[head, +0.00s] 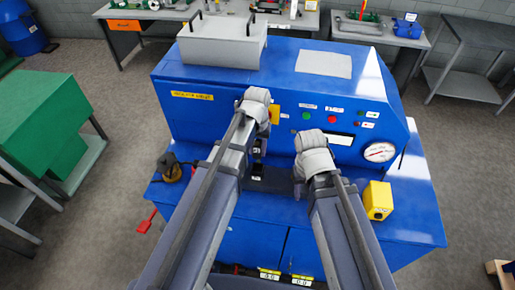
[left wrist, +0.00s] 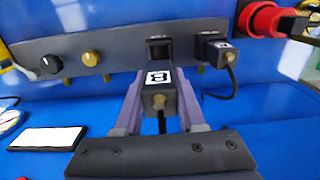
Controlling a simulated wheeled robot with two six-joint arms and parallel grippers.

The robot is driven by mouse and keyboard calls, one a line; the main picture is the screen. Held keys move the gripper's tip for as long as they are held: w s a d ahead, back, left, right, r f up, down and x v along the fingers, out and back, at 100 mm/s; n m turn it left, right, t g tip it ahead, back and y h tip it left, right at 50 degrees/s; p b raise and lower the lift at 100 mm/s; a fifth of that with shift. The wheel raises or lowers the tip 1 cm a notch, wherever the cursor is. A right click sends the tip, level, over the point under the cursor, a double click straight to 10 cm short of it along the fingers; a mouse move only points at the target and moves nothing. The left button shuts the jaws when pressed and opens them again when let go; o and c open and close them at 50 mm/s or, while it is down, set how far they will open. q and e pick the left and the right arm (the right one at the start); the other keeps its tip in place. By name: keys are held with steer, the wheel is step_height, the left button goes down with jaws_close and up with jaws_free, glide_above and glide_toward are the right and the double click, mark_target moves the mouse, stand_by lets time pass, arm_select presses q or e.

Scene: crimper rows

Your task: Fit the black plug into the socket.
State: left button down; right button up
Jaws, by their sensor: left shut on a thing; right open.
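My left gripper (head: 257,98) is at the front panel of the blue machine. In the left wrist view its two grey-purple fingers (left wrist: 158,98) are shut on the black plug (left wrist: 156,78), which has a white label with a dark mark and a cable at its rear. A dark square socket opening (left wrist: 160,47) shows directly behind and above the plug in the panel's grey strip. I cannot tell the exact gap between them. In the head view the plug is not clearly visible behind my arm. My right gripper (head: 314,157) is open near the panel, its fingertips mostly hidden.
A second black plug (left wrist: 214,48) with a cable sits at the strip beside the socket. A yellow box (head: 378,200) stands right on the blue ledge, near the gauge (head: 380,152).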

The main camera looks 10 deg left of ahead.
arm_select(q)
steer(key=shift+f+b, duration=2.7)
steer(key=shift+f, duration=0.1)
steer(key=shift+f+b, duration=1.05)
steer(key=shift+f, duration=0.05)
steer(key=shift+c, duration=2.1)
jaws_free()
steer(key=shift+r, duration=0.1)
step_height(320, 180, up, 8)
steer(key=p, duration=0.8)
steer(key=shift+s, duration=0.1)
steer(key=shift+f, duration=0.2)
